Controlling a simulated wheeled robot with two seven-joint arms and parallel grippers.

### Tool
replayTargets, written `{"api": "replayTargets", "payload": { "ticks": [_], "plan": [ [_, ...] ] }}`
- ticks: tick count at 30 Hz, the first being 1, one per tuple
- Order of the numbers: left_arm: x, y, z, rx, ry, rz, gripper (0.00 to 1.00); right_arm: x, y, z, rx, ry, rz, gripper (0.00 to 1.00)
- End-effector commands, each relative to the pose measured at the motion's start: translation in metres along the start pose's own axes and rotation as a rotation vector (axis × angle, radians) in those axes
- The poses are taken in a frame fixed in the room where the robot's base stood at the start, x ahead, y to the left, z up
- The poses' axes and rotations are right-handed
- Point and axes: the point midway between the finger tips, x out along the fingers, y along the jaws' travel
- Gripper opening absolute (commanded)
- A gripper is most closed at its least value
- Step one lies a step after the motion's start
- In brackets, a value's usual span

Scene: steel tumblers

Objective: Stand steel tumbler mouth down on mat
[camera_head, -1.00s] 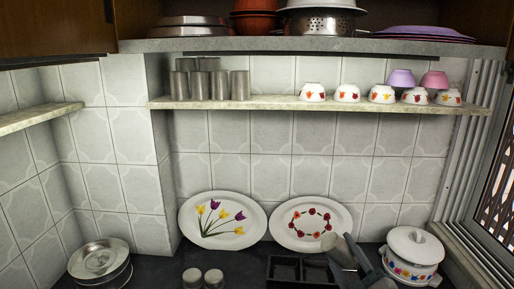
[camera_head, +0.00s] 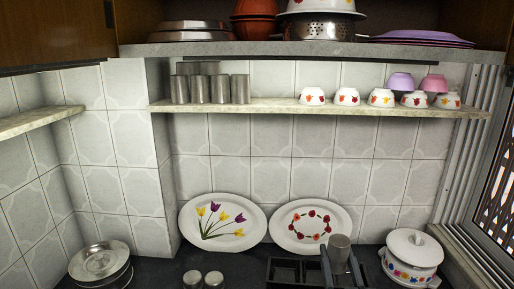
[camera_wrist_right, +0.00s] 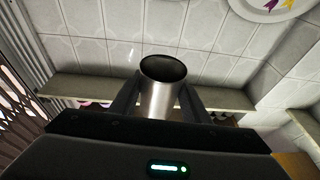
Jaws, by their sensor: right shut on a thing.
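My right gripper (camera_head: 341,262) is shut on a steel tumbler (camera_head: 340,247), with a finger on each side of it. In the head view the tumbler stands about upright in front of the red-flowered plate, above the dark rack's right end. In the right wrist view, which looks upside down, the tumbler (camera_wrist_right: 160,98) shows its dark open mouth at the picture's top, so the mouth appears to face down. Two more steel tumblers (camera_head: 192,280) (camera_head: 214,280) stand at the bottom edge, pale ends up. I cannot make out a mat. My left gripper is out of view.
A dark compartment rack (camera_head: 285,272) stands beside the held tumbler. A lidded white pot (camera_head: 413,258) is close on the right. Two oval plates (camera_head: 222,221) (camera_head: 310,226) lean on the wall. Several tumblers and bowls stand on the shelf (camera_head: 275,105). A steel container (camera_head: 100,262) is at left.

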Motion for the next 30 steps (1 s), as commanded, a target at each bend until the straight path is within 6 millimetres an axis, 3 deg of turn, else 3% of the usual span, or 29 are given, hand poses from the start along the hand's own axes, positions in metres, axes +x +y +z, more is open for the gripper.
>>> {"api": "replayTargets", "payload": {
  "ticks": [8, 14, 20, 30],
  "plan": [
    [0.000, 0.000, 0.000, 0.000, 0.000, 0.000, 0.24, -0.002, 0.000, 0.001, -0.003, 0.000, -0.001, 0.09],
    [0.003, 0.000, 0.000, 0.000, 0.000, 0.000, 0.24, -0.020, 0.001, 0.006, -0.006, -0.001, 0.000, 0.09],
    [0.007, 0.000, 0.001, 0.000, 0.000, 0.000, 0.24, -0.059, 0.001, 0.014, -0.010, -0.005, 0.002, 0.09],
    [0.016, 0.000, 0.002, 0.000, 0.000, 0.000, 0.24, -0.147, 0.001, 0.017, -0.010, -0.004, 0.002, 0.09]
  ]
}}
